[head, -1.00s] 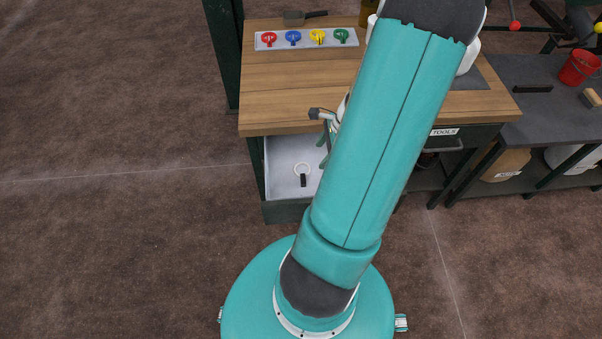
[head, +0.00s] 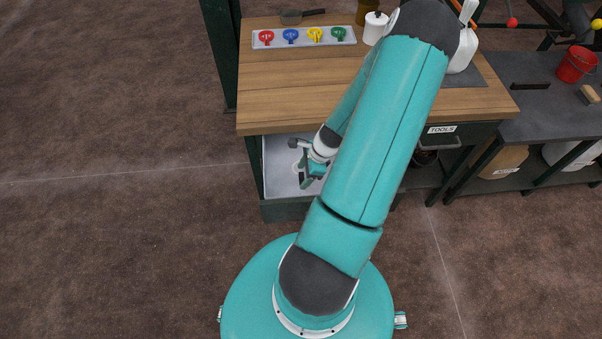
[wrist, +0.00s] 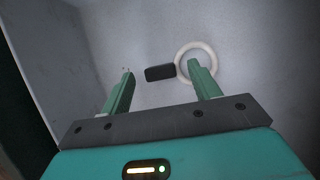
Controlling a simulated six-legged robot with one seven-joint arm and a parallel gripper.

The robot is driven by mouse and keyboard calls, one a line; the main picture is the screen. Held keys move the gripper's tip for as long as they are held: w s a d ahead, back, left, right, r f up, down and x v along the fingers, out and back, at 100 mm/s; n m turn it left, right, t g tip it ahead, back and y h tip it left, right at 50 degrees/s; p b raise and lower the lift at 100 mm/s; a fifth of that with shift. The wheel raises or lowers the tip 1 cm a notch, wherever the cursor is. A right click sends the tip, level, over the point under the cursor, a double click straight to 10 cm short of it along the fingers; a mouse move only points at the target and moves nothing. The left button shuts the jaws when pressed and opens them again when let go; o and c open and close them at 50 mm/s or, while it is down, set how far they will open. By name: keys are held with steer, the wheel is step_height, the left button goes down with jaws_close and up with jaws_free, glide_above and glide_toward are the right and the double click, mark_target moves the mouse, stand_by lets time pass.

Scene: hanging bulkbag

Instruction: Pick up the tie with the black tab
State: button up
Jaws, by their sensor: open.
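The tie lies on the floor of the open drawer (head: 275,182). In the wrist view it is a cream ring (wrist: 207,50) with a black tab (wrist: 159,72) to its left. My gripper (wrist: 162,80) is open and empty, its green fingers pointing toward the tie. In that picture the tab appears between the fingertips, and the right fingertip overlaps the ring's lower edge. I cannot tell how far above the tie the fingertips are.
The drawer walls stand close around my gripper, and the wooden bench top (head: 290,105) overhangs behind it. A tray (head: 262,42) with red, blue, yellow and green pieces sits on the bench. A white bottle (head: 374,28) stands near my arm.

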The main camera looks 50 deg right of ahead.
steer(key=shift+w+a+f, duration=0.1)
steer(key=shift+f, duration=0.2)
steer(key=c, duration=0.9)
steer(key=shift+r, duration=0.1)
